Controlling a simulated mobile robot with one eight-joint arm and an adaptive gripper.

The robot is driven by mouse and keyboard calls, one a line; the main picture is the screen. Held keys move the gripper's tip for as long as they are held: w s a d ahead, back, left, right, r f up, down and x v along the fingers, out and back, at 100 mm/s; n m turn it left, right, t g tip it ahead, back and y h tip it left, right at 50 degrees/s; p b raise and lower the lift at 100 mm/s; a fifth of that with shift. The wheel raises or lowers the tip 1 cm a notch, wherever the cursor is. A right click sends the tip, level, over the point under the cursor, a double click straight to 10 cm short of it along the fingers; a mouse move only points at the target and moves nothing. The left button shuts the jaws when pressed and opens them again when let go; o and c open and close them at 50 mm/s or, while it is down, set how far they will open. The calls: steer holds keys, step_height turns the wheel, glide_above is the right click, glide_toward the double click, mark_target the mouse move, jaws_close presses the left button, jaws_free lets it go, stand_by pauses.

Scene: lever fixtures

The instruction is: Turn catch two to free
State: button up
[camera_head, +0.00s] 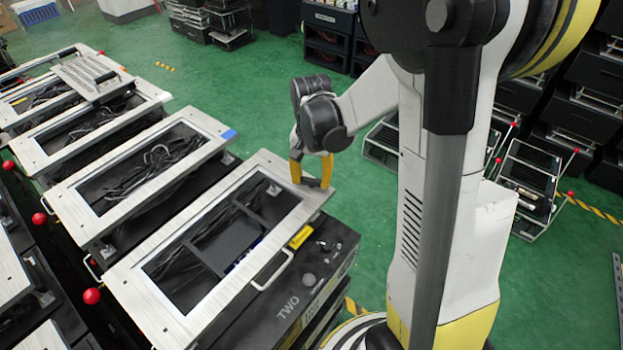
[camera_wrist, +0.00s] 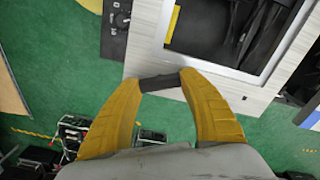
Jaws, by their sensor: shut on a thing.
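The cabinet labelled TWO (camera_head: 288,306) stands at the front, with a silver-framed glass lid (camera_head: 172,318) on top. My gripper (camera_head: 312,178) is at the far right corner of this frame. Its yellow fingers are shut on a short dark lever (camera_wrist: 160,82), taken to be catch two, which lies crosswise between the fingertips in the wrist view, beside the pale frame edge. My gripper also shows in the wrist view (camera_wrist: 164,81). The lever's ends and pivot are largely hidden by the fingers, and I cannot read its setting.
A yellow label (camera_head: 301,237), a silver handle (camera_head: 272,272) and dark knobs (camera_head: 309,279) are on cabinet two's near side. Similar framed cabinets (camera_head: 147,165) stand in a row to the left. Green floor (camera_head: 235,85) is open beyond. Racks (camera_head: 535,180) stand at the right.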

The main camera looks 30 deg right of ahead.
mark_target(311, 180)
steer(key=n, duration=1.2)
steer(key=shift+n, duration=0.4)
stand_by(0.3)
steer(key=o, duration=1.2)
steer(key=shift+r, duration=0.1)
step_height(311, 180, up, 12)
steer(key=shift+f, duration=0.1)
